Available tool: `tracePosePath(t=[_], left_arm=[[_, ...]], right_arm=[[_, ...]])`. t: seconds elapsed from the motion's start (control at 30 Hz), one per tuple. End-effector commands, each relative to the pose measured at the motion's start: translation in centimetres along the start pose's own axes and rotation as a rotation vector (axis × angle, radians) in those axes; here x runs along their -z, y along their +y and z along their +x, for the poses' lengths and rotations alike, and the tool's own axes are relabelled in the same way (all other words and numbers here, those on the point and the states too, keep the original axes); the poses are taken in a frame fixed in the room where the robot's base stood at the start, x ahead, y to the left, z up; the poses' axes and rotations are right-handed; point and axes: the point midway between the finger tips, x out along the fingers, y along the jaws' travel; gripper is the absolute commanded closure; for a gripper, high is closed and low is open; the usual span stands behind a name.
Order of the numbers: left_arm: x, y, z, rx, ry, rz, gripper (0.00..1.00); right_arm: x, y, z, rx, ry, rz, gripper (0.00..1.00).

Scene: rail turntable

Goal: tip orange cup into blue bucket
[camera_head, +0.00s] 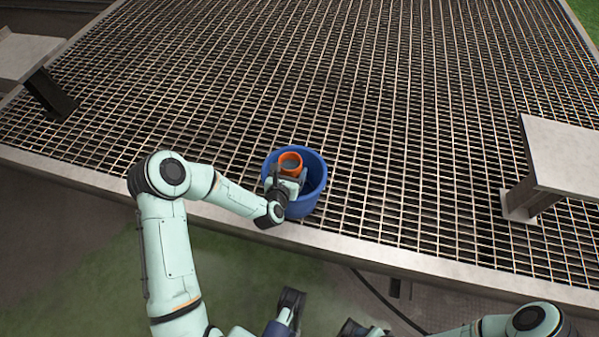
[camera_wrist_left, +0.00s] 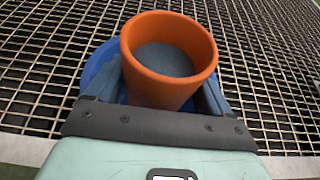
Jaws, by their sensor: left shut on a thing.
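The orange cup (camera_head: 290,162) is held in my left gripper (camera_head: 288,178), over the blue bucket (camera_head: 317,172). In the left wrist view the cup (camera_wrist_left: 168,62) sits between the two fingers (camera_wrist_left: 160,98), its mouth facing up towards the camera. A grey fill or floor shows inside the cup; I cannot tell which. The cup looks about upright. The bucket (camera_wrist_left: 104,62) shows behind and below it; the arm and cup hide part of its inside. Dark parts at the bottom of the head view seem to be my right gripper (camera_head: 352,328), partly cut off, its jaws unclear.
The bucket stands on a metal grating (camera_head: 420,130) near its front rim (camera_head: 380,258). A pale raised block (camera_head: 560,155) stands at the right, and another (camera_head: 28,55) at the far left. The grating around the bucket is clear.

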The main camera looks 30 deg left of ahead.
Motion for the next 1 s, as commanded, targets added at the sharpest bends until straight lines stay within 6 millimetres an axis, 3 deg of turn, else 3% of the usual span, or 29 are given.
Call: tracePosePath(t=[0.63,1.0], left_arm=[[6.2,-0.1,2.2,0.001,0.109,0.001,0.57],[5.7,-0.1,2.0,0.000,0.116,0.001,0.57]], right_arm=[[4.5,1.2,2.8,-0.007,0.124,0.011,0.47],[4.0,0.9,2.2,-0.006,0.109,0.009,0.47]])
